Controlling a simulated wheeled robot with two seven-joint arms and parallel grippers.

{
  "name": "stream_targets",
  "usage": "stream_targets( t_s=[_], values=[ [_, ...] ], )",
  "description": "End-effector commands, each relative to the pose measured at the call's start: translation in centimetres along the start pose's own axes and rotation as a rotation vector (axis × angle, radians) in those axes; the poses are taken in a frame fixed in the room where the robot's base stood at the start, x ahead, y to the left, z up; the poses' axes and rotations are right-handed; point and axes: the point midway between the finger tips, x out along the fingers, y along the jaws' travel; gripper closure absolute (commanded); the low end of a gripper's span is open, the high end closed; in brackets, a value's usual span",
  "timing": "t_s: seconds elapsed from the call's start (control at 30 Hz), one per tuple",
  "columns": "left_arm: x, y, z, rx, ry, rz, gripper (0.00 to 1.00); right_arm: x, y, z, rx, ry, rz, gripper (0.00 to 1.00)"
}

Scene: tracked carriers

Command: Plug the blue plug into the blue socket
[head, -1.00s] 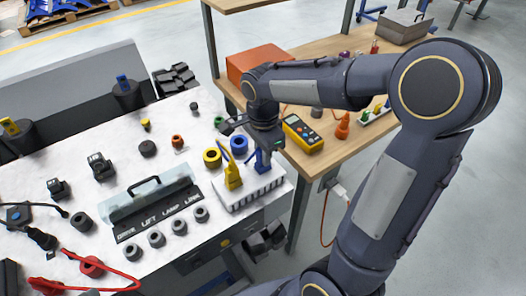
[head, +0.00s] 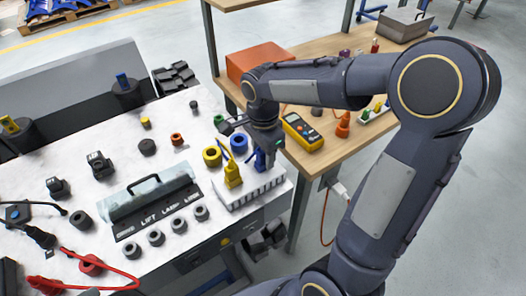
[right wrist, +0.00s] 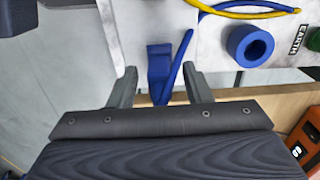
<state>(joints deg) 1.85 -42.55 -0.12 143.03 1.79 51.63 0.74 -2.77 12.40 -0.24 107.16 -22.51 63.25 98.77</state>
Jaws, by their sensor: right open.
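The blue plug (head: 260,163) stands upright in the white ribbed rack (head: 262,188) at the right end of the table, with its blue cable beside it. My right gripper (head: 268,152) is over the plug, pointing down, and partly hides it. In the right wrist view the plug (right wrist: 160,62) shows between the two spread fingertips of my right gripper (right wrist: 160,80), with a gap on each side. The blue socket (head: 239,142) is a blue ring just left of the gripper; it also shows in the right wrist view (right wrist: 235,42). My left gripper is not in view.
A yellow plug (head: 233,176) stands close left of the blue one, with a yellow socket (head: 212,157) behind it. A green socket (head: 219,120) is farther back. A wooden bench with a yellow multimeter (head: 302,132) is to the right.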

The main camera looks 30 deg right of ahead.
Motion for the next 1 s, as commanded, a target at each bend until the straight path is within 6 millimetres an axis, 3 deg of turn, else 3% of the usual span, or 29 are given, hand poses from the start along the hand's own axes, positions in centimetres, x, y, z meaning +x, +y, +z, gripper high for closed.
stream_targets(
  t_s=[0.17, 0.6, 0.87, 1.0],
  values=[
    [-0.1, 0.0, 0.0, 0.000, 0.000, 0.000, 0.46, -0.6, -0.1, 0.0, 0.000, 0.000, -0.002, 0.55],
    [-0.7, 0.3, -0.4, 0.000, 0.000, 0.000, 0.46, -7.2, 0.0, 0.0, 0.000, 0.000, -0.002, 0.55],
    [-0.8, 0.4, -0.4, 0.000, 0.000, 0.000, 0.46, -7.9, 0.1, 0.0, -0.005, -0.002, -0.002, 0.55],
    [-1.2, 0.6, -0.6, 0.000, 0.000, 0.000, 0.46, -8.9, 1.9, 0.0, -0.117, -0.035, -0.043, 0.55]
  ],
)
